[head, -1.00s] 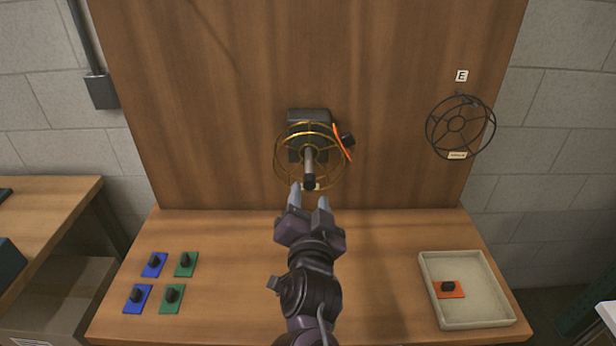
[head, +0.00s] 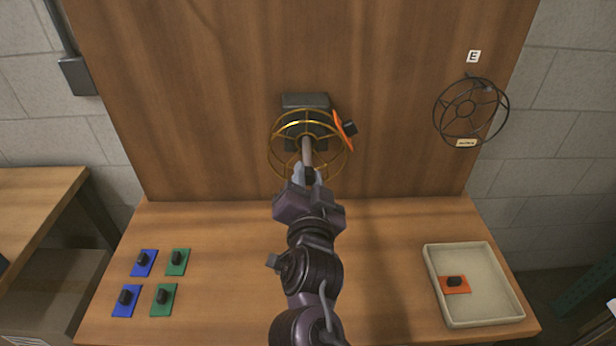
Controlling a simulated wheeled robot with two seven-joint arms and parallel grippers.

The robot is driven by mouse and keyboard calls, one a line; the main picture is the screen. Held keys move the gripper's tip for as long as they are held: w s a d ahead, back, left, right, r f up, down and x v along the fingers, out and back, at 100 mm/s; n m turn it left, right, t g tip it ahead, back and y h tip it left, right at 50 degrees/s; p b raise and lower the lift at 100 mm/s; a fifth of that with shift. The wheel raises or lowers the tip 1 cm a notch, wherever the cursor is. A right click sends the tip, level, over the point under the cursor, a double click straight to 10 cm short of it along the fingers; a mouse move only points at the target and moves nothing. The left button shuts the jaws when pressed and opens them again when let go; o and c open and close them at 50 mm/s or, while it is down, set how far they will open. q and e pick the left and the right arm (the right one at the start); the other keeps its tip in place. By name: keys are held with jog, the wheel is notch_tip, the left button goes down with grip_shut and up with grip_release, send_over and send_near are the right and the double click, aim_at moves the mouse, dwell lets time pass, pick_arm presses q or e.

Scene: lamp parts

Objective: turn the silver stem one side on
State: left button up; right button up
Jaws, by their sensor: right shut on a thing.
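The silver stem (head: 307,150) sticks out toward me from the middle of a brass wire cage (head: 273,137) on the wooden back panel. Its near end is dark and partly hidden by my fingers. My right gripper (head: 306,175) is shut on the near end of the silver stem. A dark block (head: 304,101) sits on the panel behind the cage. An orange plate with a black knob (head: 342,130) stands at the cage's right side. My left gripper is not in view.
A black wire cage (head: 438,112) hangs at the panel's right under a label E (head: 473,56). A pale tray (head: 503,300) holds an orange plate with a black knob (head: 456,285). Blue plates (head: 141,263) and green plates (head: 163,300) lie at the left.

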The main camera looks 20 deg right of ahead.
jog(key=shift+r+p, duration=0.1)
jog(key=shift+p, duration=0.25)
jog(key=shift+n+p, duration=0.35)
jog(key=shift+n, duration=0.05)
jog(key=n+p, duration=0.4)
jog(key=p, duration=0.2)
jog(key=n+p, duration=0.4)
jog(key=p, duration=0.2)
jog(key=shift+r+n+p, duration=0.2)
jog(key=shift+n+p, duration=0.2)
pick_arm(q)
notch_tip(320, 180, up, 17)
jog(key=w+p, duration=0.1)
jog(key=p, duration=0.1)
jog(key=shift+p, duration=0.3)
pick_arm(e)
jog(key=shift+f+n, duration=0.15)
jog(key=shift+n, duration=1.05)
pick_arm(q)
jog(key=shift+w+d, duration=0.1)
pick_arm(e)
jog(key=o, duration=0.7)
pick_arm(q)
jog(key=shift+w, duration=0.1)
pick_arm(e)
jog(key=shift+o, duration=1.4)
jog(key=shift+w+f, duration=0.1)
jog(key=shift+f, duration=0.05)
